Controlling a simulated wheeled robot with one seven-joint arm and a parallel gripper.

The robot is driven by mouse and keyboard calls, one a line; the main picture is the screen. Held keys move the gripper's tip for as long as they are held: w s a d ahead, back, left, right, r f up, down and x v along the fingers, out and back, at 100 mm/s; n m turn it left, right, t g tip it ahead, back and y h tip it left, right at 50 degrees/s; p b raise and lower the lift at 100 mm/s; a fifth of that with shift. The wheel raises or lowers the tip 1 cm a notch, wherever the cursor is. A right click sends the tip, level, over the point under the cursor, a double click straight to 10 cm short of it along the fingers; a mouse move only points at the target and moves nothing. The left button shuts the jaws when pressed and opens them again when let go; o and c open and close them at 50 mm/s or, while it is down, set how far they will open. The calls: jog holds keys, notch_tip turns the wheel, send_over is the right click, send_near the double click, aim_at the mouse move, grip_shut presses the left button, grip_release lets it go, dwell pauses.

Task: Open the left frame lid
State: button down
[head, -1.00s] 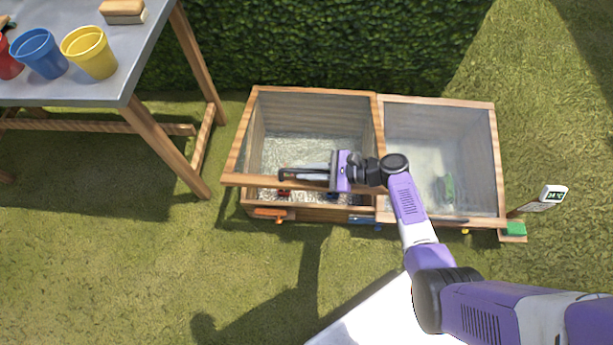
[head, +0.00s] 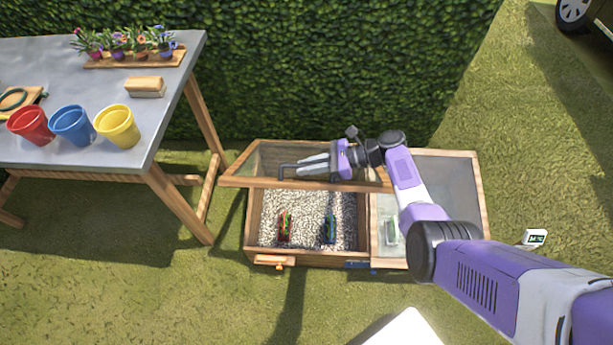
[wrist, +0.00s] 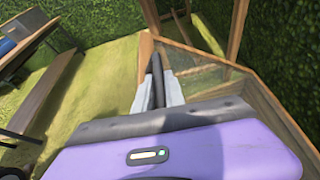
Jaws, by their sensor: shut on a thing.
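The left frame lid (head: 242,183), a glass pane in a wooden frame, is tilted up, hinged at the back of the left cold frame (head: 310,256). My gripper (head: 302,168) is shut on the lid near its raised front rail, at what looks like a dark handle bar. The exact grip is small in the head view. In the wrist view my gripper (wrist: 160,90) has its fingers close together at the dark bar beside the lid's wooden rail. The open front shows gravel, a red-and-green item (head: 285,227) and a blue-green item (head: 329,229) inside.
The right frame lid (head: 445,185) is down, partly behind my arm. An orange tag (head: 274,260) and a blue tag (head: 360,265) are on the front. A table (head: 175,90) with red, blue and yellow pots stands left. A hedge (head: 330,70) is close behind.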

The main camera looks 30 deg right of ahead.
jog(key=shift+w+d+r, duration=0.2)
jog(key=shift+w+r, duration=0.05)
jog(key=shift+r, duration=0.05)
jog(key=c, duration=1.4)
grip_release()
jog(key=v, duration=0.8)
jog(key=shift+p, duration=0.45)
